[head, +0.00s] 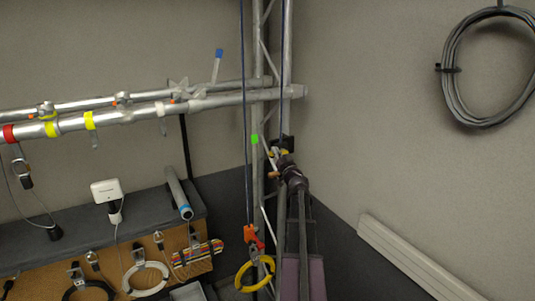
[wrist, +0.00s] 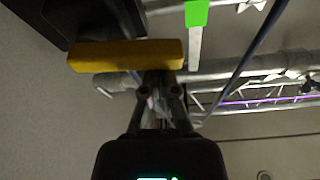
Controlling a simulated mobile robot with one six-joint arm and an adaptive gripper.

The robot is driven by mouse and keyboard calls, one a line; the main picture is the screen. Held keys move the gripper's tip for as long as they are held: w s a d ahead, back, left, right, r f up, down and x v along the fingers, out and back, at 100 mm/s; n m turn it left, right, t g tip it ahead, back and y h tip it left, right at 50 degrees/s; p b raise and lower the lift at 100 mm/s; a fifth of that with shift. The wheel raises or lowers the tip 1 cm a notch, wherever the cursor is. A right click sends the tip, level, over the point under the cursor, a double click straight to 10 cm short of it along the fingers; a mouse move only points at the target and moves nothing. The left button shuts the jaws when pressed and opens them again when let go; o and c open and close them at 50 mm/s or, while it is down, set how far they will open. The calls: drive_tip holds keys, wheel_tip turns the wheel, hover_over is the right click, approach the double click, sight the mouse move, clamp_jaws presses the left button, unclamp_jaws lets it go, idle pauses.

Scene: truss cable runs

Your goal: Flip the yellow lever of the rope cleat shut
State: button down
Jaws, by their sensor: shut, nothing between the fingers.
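The yellow lever (wrist: 125,56) of the rope cleat lies as a level bar just beyond my fingertips in the wrist view. A dark cleat body (wrist: 95,20) shows behind and above it. In the head view the black cleat (head: 288,142) sits on the upright truss, and only a small bit of the yellow lever (head: 271,153) shows beside my gripper (head: 279,162). My gripper (wrist: 160,82) is shut and empty, its tips at the lever's lower edge near its right end. I cannot tell whether they touch. My arm hides part of the cleat.
A dark blue rope (wrist: 243,60) runs close on the right. A green tag (wrist: 196,13) hangs near the upright truss (head: 257,100). Horizontal truss tubes (head: 140,114) extend left. A cable coil (head: 450,80) hangs on the right wall.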

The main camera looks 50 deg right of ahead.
drive_tip(key=shift+a, duration=0.1)
wheel_tip(320, 180, up, 4)
drive_tip(key=p, duration=0.4)
drive_tip(key=b+v, duration=0.3)
drive_tip(key=v, duration=0.6)
drive_tip(key=shift+s+f, duration=0.2)
drive_tip(key=shift+s, duration=0.2)
idle(0.6)
